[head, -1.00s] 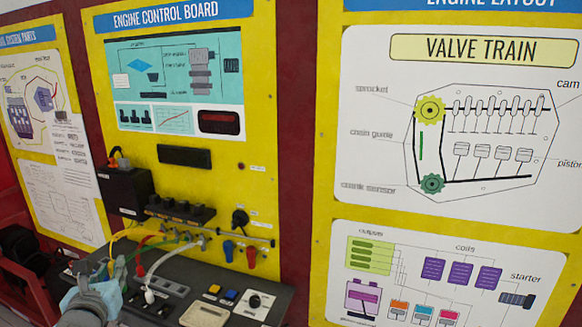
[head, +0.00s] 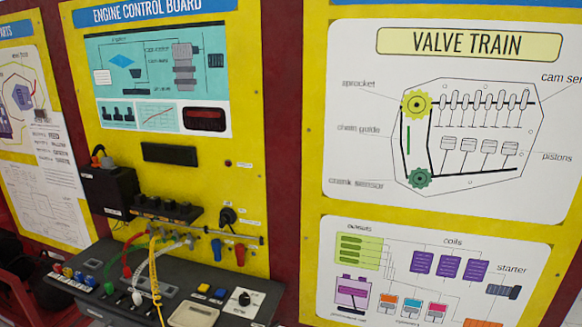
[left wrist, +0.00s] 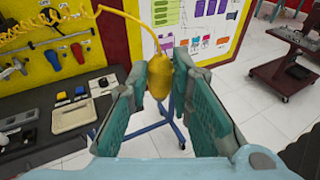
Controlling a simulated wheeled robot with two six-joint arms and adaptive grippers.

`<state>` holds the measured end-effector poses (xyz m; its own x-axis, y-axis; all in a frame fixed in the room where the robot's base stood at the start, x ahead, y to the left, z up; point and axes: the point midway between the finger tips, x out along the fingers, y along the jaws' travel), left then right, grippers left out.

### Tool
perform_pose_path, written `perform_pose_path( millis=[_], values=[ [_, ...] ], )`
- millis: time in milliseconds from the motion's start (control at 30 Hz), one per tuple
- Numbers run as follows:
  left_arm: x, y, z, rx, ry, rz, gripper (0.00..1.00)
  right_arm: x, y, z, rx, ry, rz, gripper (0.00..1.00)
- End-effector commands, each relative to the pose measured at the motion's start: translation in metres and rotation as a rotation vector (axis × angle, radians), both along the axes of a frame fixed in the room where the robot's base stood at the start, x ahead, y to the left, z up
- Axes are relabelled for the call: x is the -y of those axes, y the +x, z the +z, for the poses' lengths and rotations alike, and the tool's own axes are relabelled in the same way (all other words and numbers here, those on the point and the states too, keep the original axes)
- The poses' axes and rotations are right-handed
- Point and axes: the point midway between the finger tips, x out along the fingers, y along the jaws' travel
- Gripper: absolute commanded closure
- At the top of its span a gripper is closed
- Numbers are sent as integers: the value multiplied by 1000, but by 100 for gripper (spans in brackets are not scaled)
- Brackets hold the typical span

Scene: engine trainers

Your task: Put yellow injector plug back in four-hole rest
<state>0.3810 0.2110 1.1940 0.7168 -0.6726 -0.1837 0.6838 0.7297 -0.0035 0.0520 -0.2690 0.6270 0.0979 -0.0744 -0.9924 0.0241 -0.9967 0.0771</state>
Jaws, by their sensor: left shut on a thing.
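The yellow injector plug (left wrist: 158,80) is between the fingertips of my left gripper (left wrist: 160,88) in the left wrist view; the fingers are shut on it. Its coiled yellow cord (left wrist: 110,10) runs up and left to the board. In the head view the yellow cord (head: 154,275) hangs from the board and leaves at the bottom edge; the plug and my left gripper are out of that view. A white plug (head: 137,297) and a green plug (head: 109,287) stand on the grey console. I cannot clearly make out the four-hole rest. My right gripper is not in view.
The grey console (head: 230,277) carries a beige tray (head: 194,314), a black knob and colored buttons. Red and green cords hang near the white one. In the left wrist view, a blue stand (left wrist: 178,130) is behind the plug and a dark red cart (left wrist: 290,65) is at right.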

Motion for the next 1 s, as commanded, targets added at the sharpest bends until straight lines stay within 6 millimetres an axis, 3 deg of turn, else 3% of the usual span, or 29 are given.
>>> perform_pose_path(
  millis=[300,400,633,1000],
  values=[
    [34,-26,-9,-6,9,-201,100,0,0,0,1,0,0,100],
    [33,-26,-35,-10,13,-201,100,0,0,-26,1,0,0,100],
    [33,-26,-67,-10,14,-199,100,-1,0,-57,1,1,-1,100],
    [33,-25,-65,-9,14,-200,100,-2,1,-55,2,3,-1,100]
  ],
)
